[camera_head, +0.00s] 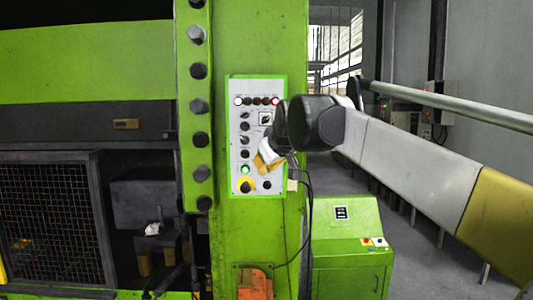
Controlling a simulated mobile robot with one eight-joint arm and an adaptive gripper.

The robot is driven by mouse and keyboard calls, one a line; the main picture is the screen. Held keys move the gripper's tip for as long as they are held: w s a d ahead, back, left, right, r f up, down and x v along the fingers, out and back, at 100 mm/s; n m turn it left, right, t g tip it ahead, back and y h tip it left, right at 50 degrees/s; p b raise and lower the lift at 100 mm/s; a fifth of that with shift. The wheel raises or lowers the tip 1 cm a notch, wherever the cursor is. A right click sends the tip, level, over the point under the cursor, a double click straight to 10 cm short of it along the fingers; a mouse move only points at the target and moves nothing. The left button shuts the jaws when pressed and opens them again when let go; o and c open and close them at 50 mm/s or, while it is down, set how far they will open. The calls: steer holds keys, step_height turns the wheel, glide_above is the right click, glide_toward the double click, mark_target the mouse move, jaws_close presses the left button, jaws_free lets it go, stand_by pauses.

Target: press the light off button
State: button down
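The control panel (233,140) is a pale grey plate on the green press column, with several buttons, knobs and lamps. A row of small round lamps runs along its top, with a red lit one (275,101) at the right. No label is readable, so I cannot tell which is the light off button. My gripper (262,163) is in front of the panel's lower middle and hides part of it. Its finger opening and any contact are unclear.
My arm reaches in from the right, across the right side of the panel. A green console (347,230) stands to the lower right of the column. A dark mesh guard (55,220) is at the left. Bare floor lies beyond the console.

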steer(key=w+p, duration=0.3)
steer(key=w, duration=0.5)
steer(key=shift+w, duration=0.4)
steer(key=shift+w+p, duration=0.15)
steer(key=shift+p, duration=0.2)
stand_by(1.0)
steer(key=shift+w, duration=0.3)
steer(key=shift+w+p, duration=0.4)
steer(key=shift+p, duration=0.1)
stand_by(0.7)
steer(key=shift+s, duration=0.15)
steer(key=shift+s+b, duration=0.35)
steer(key=shift+s, duration=0.35)
